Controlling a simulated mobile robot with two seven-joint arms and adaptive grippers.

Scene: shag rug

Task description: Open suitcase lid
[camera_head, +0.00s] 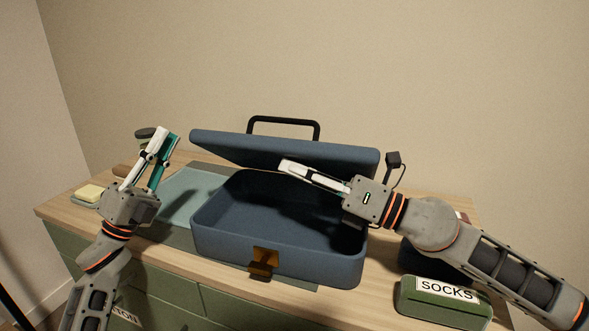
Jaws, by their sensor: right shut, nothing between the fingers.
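A blue suitcase (281,243) stands on the dresser with its dark inside showing, empty where I can see. Its lid (285,146) is raised and tilted above the base, with a black handle (283,119) above it. An orange-brown latch (264,259) is at the base's front. My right gripper (285,166) is shut and empty, overlapping the lid's lower edge in the picture above the opening; I cannot tell whether it touches. My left gripper (168,138) points up, open and empty, left of the suitcase, its fingers apart.
A green case labelled SOCKS (442,303) sits at the front right. A yellow block (88,193) on a small dish and a dark-lidded jar (146,135) stand at left. A grey-green mat (177,202) lies under the suitcase. My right arm covers the right side.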

